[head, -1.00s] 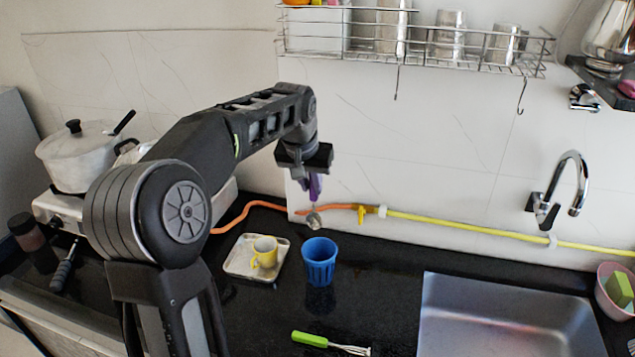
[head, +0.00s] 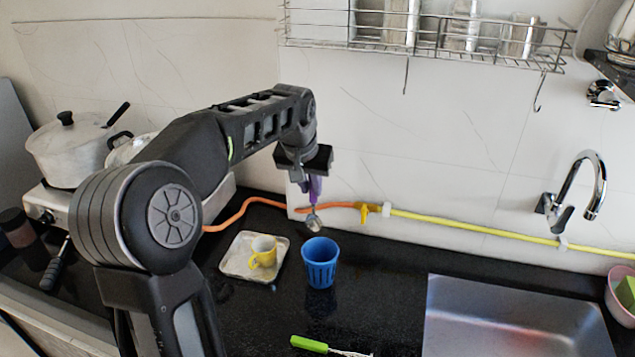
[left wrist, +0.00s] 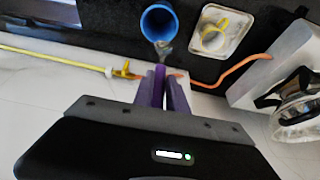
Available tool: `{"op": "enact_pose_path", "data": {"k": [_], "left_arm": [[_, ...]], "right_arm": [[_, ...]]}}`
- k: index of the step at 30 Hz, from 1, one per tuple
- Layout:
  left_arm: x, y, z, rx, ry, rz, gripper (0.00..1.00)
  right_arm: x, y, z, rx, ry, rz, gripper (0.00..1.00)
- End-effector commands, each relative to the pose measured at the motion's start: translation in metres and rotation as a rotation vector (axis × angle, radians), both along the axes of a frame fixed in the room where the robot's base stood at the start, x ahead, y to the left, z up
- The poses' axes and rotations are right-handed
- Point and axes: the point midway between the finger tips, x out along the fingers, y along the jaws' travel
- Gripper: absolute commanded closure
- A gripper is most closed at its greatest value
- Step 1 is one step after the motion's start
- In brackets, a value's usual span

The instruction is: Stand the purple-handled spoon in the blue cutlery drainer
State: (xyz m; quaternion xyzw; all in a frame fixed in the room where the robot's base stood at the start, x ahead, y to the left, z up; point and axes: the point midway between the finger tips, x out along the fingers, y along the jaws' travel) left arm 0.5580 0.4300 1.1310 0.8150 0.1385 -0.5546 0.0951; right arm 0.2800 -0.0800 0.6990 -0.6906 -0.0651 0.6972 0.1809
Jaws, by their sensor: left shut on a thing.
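The purple-handled spoon (head: 315,188) hangs from my left gripper (head: 307,182), its metal bowl pointing down. My left gripper is shut on the purple handle, above and behind the blue cutlery drainer (head: 320,264). The drainer stands upright on the black counter, with its mouth open to the top. In the left wrist view the purple handle (left wrist: 158,84) sits between the fingers, and the spoon's bowl shows at the near rim of the drainer (left wrist: 159,22) in the picture. I cannot tell whether they touch. My right gripper does not show.
A tray (head: 236,268) with a yellow cup (head: 263,250) stands just left of the drainer. A green-handled utensil (head: 310,344) lies in front. The sink (head: 510,315) is to the right. An orange and yellow hose (head: 450,223) runs along the wall behind.

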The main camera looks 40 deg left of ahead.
Motion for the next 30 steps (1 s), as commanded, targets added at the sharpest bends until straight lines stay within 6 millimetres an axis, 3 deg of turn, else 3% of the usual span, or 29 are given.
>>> {"op": "enact_pose_path", "data": {"k": [30], "left_arm": [[0.0,0.0,-0.093,-0.001,0.0,0.0,1.0]], "right_arm": [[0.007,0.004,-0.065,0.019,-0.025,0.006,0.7]]}}
